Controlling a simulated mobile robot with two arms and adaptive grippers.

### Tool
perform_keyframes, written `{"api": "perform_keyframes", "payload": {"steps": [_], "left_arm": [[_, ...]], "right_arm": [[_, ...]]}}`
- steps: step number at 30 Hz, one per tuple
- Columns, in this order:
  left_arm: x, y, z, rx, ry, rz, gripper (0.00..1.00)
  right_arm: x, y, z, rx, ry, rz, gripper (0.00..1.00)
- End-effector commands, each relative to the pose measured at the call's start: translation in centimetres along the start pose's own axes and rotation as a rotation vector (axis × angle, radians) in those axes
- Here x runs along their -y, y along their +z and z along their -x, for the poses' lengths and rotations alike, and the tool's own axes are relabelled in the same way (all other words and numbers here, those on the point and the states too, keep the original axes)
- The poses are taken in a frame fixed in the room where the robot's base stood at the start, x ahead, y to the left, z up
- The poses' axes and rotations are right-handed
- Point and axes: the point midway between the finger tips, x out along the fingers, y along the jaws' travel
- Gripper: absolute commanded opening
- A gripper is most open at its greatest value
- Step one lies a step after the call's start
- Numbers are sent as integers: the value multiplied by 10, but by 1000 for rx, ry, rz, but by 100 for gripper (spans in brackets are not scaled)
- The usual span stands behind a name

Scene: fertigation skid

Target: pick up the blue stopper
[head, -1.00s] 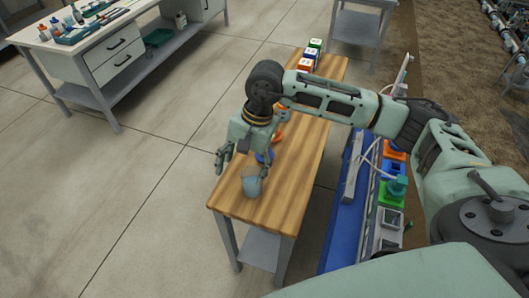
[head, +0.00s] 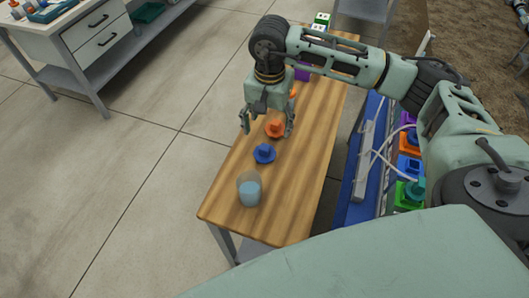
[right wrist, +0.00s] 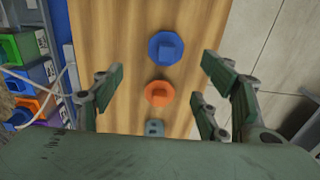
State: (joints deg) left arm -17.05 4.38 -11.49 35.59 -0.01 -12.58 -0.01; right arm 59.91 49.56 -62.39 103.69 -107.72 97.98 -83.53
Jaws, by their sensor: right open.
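The blue stopper (head: 264,153) stands on the wooden bench, between an orange stopper (head: 275,129) and a clear cup. In the right wrist view the blue stopper (right wrist: 165,48) is whole and unobstructed, beyond the orange stopper (right wrist: 159,94). My right gripper (head: 267,124) is open and empty, pointing down around the orange stopper's place in the head view. In the right wrist view its fingers (right wrist: 161,73) are spread wide to either side of the line of stoppers. How high they are above the bench is hard to tell. My left gripper is not in view.
The clear cup (head: 249,190) with bluish contents stands near the front end of the wooden bench (head: 300,185). A grey piece (right wrist: 154,128) lies past the orange stopper. Coloured blocks (head: 408,168) and white tubing (head: 385,158) are on the right.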

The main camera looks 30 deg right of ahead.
Motion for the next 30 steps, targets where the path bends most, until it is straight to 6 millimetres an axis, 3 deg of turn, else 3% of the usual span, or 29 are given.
{"api": "perform_keyframes", "payload": {"steps": [1,4,9,18,30], "left_arm": [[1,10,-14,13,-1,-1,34],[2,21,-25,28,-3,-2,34],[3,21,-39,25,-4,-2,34],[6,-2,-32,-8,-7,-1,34],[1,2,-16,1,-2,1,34]], "right_arm": [[0,0,-14,0,0,0,68],[0,0,-26,0,0,0,68],[0,0,-40,0,-1,0,68],[1,1,-65,3,1,-1,68],[6,4,-115,2,0,-1,68]]}}
